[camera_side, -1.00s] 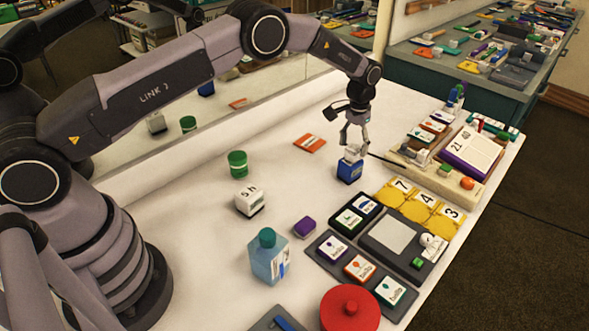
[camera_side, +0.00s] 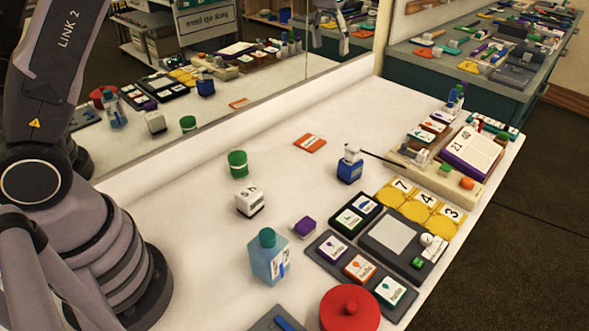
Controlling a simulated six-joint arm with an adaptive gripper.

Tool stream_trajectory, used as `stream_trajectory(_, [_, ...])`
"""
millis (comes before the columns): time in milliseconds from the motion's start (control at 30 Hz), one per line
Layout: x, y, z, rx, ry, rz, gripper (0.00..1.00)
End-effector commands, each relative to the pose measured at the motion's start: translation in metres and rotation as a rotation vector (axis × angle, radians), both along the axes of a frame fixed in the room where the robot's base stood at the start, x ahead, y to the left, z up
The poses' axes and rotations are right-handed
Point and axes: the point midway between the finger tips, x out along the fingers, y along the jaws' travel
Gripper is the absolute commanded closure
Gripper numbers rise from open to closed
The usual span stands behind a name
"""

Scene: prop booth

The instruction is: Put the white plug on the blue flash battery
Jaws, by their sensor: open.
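The blue flash battery (camera_side: 350,173) stands upright on the white table, right of the middle in the side view. The white plug (camera_side: 352,154) sits on top of it, with a small part sticking up. From this angle I cannot tell how deeply it is seated. My gripper itself is out of the frame above. Only its reflection shows in the mirror at the top, with the fingers apart. Nothing touches the plug or battery from above.
A dark rod (camera_side: 384,160) runs from beside the plug to the wooden tray (camera_side: 408,160). The table's back left is clear.

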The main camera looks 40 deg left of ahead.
Motion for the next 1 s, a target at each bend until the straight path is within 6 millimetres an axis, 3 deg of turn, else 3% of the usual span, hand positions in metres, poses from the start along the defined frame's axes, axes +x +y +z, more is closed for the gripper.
stream_trajectory(33, [-0.026,0.009,0.029,-0.002,-0.033,0.001,0.42])
stream_trajectory(100, [-0.061,0.020,0.057,-0.004,-0.071,0.003,0.42])
stream_trajectory(200, [-0.116,0.033,0.086,-0.005,-0.126,0.002,0.42])
stream_trajectory(300, [-0.175,0.044,0.102,-0.004,-0.179,0.004,0.42])
stream_trajectory(500, [-0.285,0.060,0.096,0.005,-0.281,0.004,0.42])
stream_trajectory(600, [-0.324,0.064,0.081,0.010,-0.320,0.005,0.42])
stream_trajectory(700, [-0.349,0.066,0.068,0.014,-0.345,0.005,0.42])
stream_trajectory(800, [-0.361,0.067,0.060,0.016,-0.358,0.003,0.42])
stream_trajectory(1000, [-0.364,0.067,0.057,0.017,-0.360,0.003,0.42])
